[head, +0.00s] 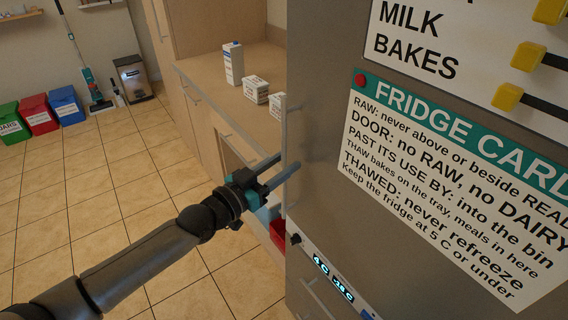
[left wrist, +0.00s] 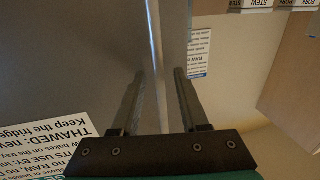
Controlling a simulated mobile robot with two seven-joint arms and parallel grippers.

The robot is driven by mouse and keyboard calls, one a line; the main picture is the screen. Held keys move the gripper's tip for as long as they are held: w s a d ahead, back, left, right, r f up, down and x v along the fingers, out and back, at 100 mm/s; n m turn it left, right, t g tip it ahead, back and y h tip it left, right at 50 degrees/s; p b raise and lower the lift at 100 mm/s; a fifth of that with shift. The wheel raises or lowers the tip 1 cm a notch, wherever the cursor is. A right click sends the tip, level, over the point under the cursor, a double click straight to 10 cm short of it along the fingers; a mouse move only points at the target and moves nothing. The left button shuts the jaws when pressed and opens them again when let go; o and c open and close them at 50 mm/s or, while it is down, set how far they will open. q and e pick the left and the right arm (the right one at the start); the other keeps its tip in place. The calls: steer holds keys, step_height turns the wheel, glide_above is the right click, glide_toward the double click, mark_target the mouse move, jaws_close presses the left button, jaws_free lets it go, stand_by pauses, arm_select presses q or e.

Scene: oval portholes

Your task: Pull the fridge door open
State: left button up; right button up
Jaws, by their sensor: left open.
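The grey fridge door (head: 325,205) fills the right of the head view and looks shut. Its upright bar handle (head: 284,125) runs along the left edge. My left gripper (head: 289,162) reaches in from the left at the handle, open, with one finger ending by the bar and the other crossing in front of it. In the left wrist view the two fingers (left wrist: 157,85) stand apart, and the pale handle bar (left wrist: 174,40) runs down between them. I cannot tell whether either finger touches it. My right gripper is not in view.
Printed cards, one a fridge card (head: 450,170), are on the door. A wooden counter (head: 210,68) with a carton (head: 233,63) and small boxes is left of the fridge. Below it is an open compartment with a red bin (head: 278,233). Tiled floor (head: 120,180) at left is free.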

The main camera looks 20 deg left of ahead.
arm_select(q)
steer(key=shift+w+d, duration=0.2)
steer(key=shift+w, duration=0.15)
jaws_close()
stand_by(1.3)
